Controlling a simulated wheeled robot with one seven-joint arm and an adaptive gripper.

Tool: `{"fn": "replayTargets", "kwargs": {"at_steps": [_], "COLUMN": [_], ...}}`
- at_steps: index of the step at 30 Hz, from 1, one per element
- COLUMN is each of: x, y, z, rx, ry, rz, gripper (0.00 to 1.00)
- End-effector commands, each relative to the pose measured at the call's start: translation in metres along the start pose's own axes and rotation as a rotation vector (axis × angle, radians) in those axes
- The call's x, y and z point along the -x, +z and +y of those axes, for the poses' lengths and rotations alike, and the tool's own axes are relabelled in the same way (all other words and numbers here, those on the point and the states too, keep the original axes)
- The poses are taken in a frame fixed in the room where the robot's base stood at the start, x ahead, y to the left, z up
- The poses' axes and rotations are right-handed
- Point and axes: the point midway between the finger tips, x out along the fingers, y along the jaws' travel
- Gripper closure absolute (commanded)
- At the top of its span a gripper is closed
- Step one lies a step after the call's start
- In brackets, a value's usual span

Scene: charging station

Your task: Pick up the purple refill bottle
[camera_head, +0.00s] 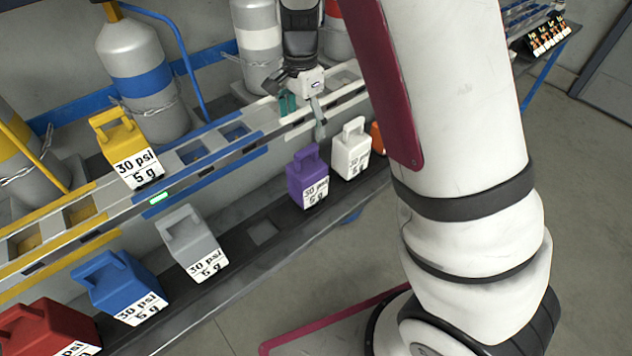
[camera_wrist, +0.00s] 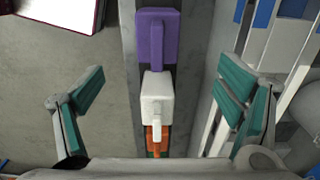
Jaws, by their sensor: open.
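The purple refill bottle (camera_head: 307,178) stands upright on the dark lower shelf, labelled "30 psi 5 g". In the wrist view it shows from above as a purple block with a handle (camera_wrist: 157,37), at the top middle. My gripper (camera_head: 303,112) is open and empty, above and behind the shelf row in the head view. In the wrist view its two teal-padded fingers (camera_wrist: 160,100) spread wide to either side of the row. The white bottle (camera_wrist: 157,98) lies between them in the picture, and the purple one sits farther up, beyond the fingertips.
The white bottle (camera_head: 351,150) stands just right of the purple one, with an orange bottle (camera_head: 377,138) beyond, partly hidden by my arm. Grey (camera_head: 191,243), blue (camera_head: 118,287) and red (camera_head: 45,328) bottles stand to the left. A yellow bottle (camera_head: 126,148) sits on the upper rack.

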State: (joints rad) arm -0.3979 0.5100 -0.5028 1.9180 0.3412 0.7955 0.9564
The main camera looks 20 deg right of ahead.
Motion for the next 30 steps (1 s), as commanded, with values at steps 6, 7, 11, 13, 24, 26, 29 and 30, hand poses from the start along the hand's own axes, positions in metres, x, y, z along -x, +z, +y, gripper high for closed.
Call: {"fn": "replayTargets", "kwargs": {"at_steps": [6, 7, 11, 13, 24, 26, 29, 30], "x": [-0.026, -0.033, -0.058, -0.069, -0.101, -0.109, -0.124, -0.129], "y": [-0.001, -0.001, -0.002, -0.001, -0.002, -0.002, -0.003, -0.003], "z": [0.000, 0.000, 0.000, 0.000, 0.002, 0.003, 0.004, 0.004], "rx": [-0.011, -0.011, -0.010, -0.010, -0.009, -0.009, -0.009, -0.008], "ry": [0.007, 0.009, 0.008, 0.007, 0.006, 0.008, 0.007, 0.006], "rz": [0.003, 0.003, 0.003, 0.003, 0.003, 0.002, 0.002, 0.002], "gripper": [0.13, 0.13, 0.13, 0.13, 0.13, 0.13, 0.13, 0.13]}}
